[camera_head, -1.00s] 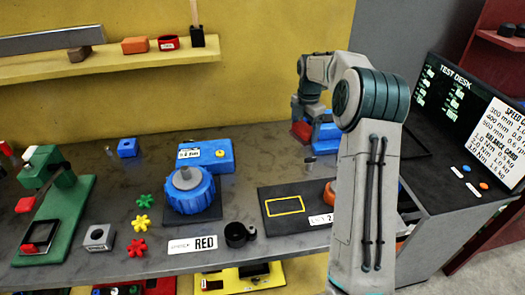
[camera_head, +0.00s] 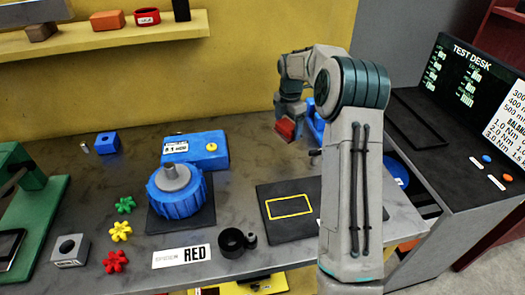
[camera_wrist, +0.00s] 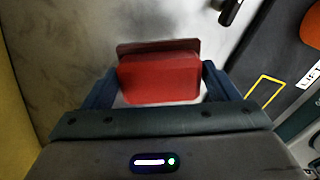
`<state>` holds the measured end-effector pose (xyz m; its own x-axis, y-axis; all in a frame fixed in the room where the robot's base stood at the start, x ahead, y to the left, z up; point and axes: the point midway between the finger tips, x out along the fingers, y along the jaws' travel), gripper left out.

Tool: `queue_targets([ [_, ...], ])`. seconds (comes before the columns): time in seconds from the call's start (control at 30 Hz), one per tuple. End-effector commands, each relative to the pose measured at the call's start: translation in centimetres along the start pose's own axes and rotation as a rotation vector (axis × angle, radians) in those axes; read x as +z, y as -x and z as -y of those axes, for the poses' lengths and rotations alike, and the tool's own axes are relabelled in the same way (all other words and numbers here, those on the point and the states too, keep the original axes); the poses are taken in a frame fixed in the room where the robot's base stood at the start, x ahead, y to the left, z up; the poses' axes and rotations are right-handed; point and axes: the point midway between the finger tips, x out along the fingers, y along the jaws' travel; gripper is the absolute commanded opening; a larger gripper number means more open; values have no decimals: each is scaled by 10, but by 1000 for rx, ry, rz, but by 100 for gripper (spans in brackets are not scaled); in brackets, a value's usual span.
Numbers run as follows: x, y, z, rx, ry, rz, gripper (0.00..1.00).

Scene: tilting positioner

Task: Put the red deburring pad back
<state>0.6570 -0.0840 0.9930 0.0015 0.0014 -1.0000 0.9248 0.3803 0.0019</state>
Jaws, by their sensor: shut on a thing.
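The red deburring pad (camera_head: 285,128) is in my gripper, over the back part of the grey bench. The wrist view shows its red block (camera_wrist: 160,78), with a darker red plate behind it, between the two dark blue fingers of my gripper (camera_wrist: 160,88). My gripper is shut on the pad. The head view shows the gripper small and partly hidden by my arm. A black mat (camera_head: 310,230) with an empty yellow-outlined rectangle lies nearer on the bench, below the pad in the picture. The outline also shows at right in the wrist view (camera_wrist: 264,98).
A blue motor-like unit (camera_head: 180,200) stands left of the mat. A blue object (camera_head: 314,125) is behind the gripper. The test desk (camera_head: 440,130) is at right.

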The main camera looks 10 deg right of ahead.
Motion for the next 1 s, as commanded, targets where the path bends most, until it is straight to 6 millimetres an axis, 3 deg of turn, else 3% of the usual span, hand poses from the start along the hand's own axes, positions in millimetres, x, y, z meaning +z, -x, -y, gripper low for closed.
queue_targets([
  [0.2, -49, -28, -22, -3, 7, -1, 60],
  [0.4, -73, -46, -34, -2, 3, 0, 60],
  [0.57, -77, -54, -36, -2, 1, -1, 60],
  [0.8, -78, -85, -36, -3, 2, -1, 60],
  [1.0, -77, -90, -36, 0, 2, 0, 60],
])
